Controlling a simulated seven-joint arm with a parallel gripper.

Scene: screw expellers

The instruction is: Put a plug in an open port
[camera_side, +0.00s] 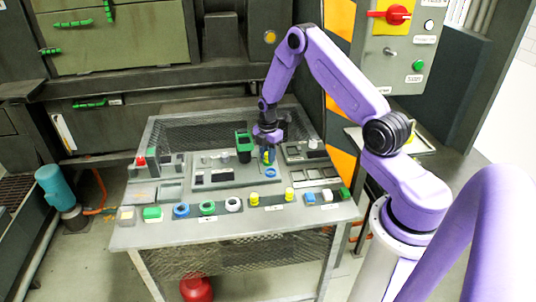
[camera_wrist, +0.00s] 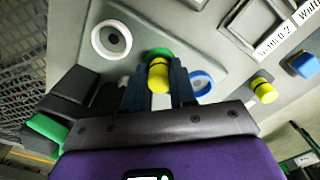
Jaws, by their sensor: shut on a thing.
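My gripper (camera_side: 268,150) points down over the raised panel on the table. In the wrist view its two dark fingers (camera_wrist: 158,82) are shut on a yellow plug (camera_wrist: 158,75). A green part shows just behind the plug; I cannot tell whether it belongs to the plug or to a port beneath. The held plug shows as a small yellow-green spot in the side view (camera_side: 267,157). A blue ring port (camera_wrist: 200,83) lies just right of the fingers; it also shows in the side view (camera_side: 271,173). A white ring port (camera_wrist: 111,39) with a dark hole is up and left.
A dark green-topped box (camera_side: 244,143) stands left of my gripper. Along the table's front edge are blue (camera_side: 181,210), green (camera_side: 207,207) and white (camera_side: 233,204) rings, yellow plugs (camera_side: 254,198) and coloured blocks. Wire mesh (camera_wrist: 22,75) is at the wrist view's left.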

